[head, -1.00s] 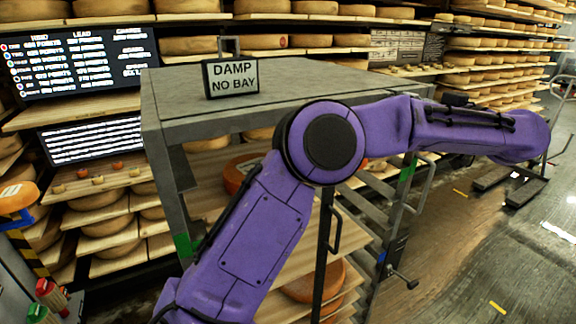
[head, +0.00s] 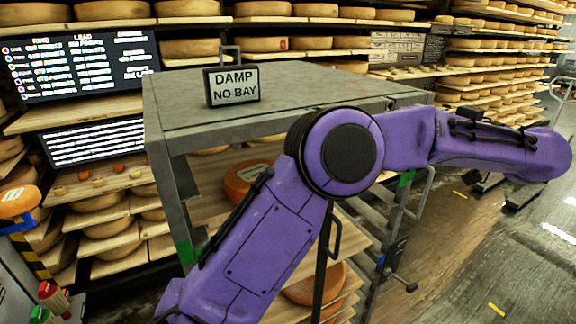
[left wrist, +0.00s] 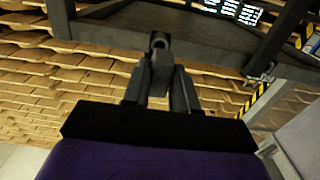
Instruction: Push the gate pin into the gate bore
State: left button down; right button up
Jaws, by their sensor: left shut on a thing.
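In the left wrist view, my left gripper (left wrist: 163,78) is shut on a dark piece with a round end (left wrist: 160,42), which I take to be the gate pin. The round end lies in front of a dark metal beam, and I cannot tell whether they touch. The gate bore cannot be made out. In the head view, my purple arm comes in from the lower left, bends at the elbow and reaches right, and its gripper is not visible there. My right gripper is not in view.
A grey rack (head: 290,92) carries a "DAMP NO BAY" sign (head: 234,85) and holds cheese wheels. A black upright bar with a handle (head: 335,232) and a black knobbed lever (head: 404,281) show at its front. Loaded shelves stand behind; open floor (head: 480,250) lies right.

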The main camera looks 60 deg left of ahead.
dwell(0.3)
pick_arm(q)
jog(key=shift+s+d+p, duration=0.1)
jog(key=shift+d+p, duration=0.8)
jog(key=shift+d, duration=0.65)
